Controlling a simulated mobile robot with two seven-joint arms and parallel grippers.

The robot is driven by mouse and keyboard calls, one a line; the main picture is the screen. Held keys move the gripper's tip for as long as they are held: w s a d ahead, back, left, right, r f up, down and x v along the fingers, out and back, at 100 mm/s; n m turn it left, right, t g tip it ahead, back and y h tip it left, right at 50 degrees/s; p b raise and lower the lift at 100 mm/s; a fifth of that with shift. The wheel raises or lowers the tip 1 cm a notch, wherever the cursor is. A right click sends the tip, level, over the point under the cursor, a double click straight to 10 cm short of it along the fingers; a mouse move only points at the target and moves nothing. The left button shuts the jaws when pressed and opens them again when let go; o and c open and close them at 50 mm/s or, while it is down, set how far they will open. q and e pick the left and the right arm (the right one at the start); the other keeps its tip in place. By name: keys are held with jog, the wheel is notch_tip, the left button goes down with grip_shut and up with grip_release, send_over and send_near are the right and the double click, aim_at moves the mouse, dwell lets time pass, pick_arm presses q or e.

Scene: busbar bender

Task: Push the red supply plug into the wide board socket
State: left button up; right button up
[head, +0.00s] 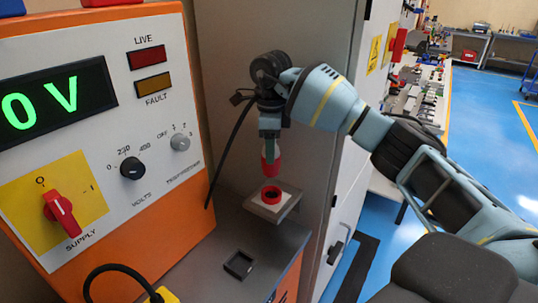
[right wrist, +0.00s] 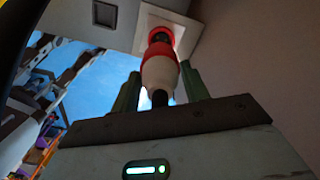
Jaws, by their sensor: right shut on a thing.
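My right gripper (head: 270,147) points down and is shut on the red supply plug (head: 270,165). The plug hangs roughly upright, directly above the wide board socket (head: 271,194) in the head view, with a small gap visible between them. The socket is a red ring with a dark middle on a white plate on a grey ledge. In the right wrist view the pale plug body (right wrist: 158,76) sits between the two green fingers (right wrist: 158,90). It lines up with red and dark parts near the white plate (right wrist: 183,38); there, contact cannot be told. My left gripper is not in view.
The orange test cabinet (head: 195,258) at left reads 0 V and has a red supply switch (head: 60,213). A dark square socket (head: 239,264) sits on the grey bench. A black cable (head: 110,268) runs to a yellow block (head: 162,295). A grey wall stands behind the socket.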

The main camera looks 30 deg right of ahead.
jog(key=shift+w+d, duration=0.1)
jog(key=shift+d, duration=0.15)
jog(key=shift+a+r, duration=0.1)
jog(key=shift+f+b, duration=0.35)
jog(key=shift+f, duration=2.65)
jog(key=shift+p, duration=0.3)
jog(key=shift+f+b, duration=0.3)
jog(key=shift+f, duration=1.45)
dwell(0.4)
